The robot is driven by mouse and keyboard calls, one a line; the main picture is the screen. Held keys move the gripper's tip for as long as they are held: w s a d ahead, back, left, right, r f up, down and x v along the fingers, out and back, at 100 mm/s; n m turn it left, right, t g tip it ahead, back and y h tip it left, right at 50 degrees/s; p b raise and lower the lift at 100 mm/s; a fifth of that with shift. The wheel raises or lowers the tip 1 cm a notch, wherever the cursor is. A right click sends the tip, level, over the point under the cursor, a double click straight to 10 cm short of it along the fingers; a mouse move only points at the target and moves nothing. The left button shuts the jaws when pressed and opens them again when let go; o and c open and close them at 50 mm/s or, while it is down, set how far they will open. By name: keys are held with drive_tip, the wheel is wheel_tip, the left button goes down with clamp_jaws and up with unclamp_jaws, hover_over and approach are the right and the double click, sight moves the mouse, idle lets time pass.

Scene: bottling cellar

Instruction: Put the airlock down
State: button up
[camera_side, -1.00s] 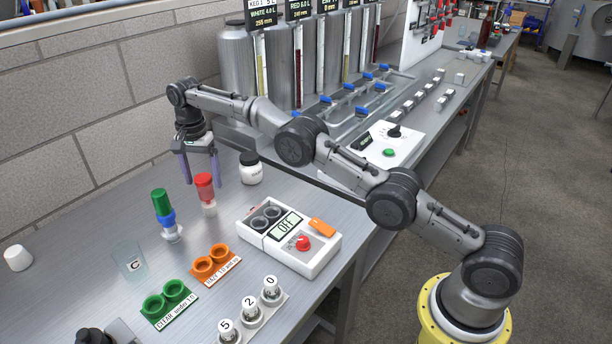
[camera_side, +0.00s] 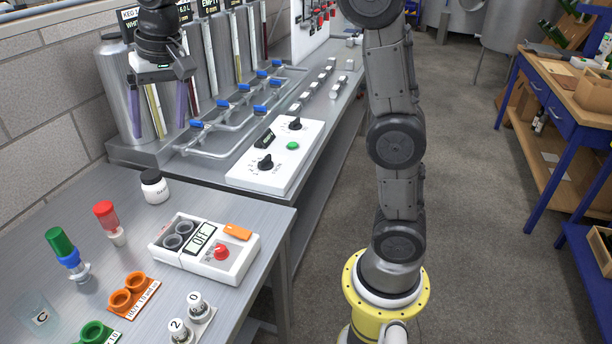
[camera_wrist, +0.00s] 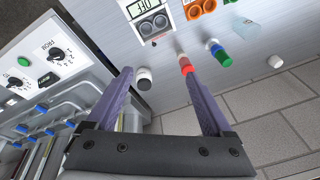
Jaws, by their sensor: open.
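A red-topped piece with a clear lower part (camera_side: 106,217) stands on the steel bench; it also shows in the wrist view (camera_wrist: 186,65). A green-topped piece with a blue collar and clear foot (camera_side: 63,245) stands to its left, and shows in the wrist view (camera_wrist: 219,54). I cannot tell for sure which of these is the airlock. My gripper (camera_side: 160,115) is open and empty, raised above the back of the bench, clear of both pieces. Its two purple fingers (camera_wrist: 157,85) are spread in the wrist view, with nothing between them held.
A white jar with a black lid (camera_side: 154,187) and a white meter (camera_side: 205,262) reading OFF stand nearby. An orange two-ring holder (camera_side: 128,294), a green holder (camera_side: 95,335) and a clear cup marked C (camera_side: 38,318) are in front. Pipes with blue valves (camera_side: 240,105) are behind.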

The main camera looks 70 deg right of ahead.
drive_tip(key=s+d+f+n+t, duration=0.1)
drive_tip(key=s+f+n, duration=0.2)
drive_tip(key=s, duration=1)
drive_tip(key=s+d+f+n+t, duration=0.1)
drive_tip(key=s+f, duration=0.4)
drive_tip(key=s, duration=0.9)
drive_tip(key=shift+n+t, duration=0.3)
drive_tip(key=shift+n, duration=0.6)
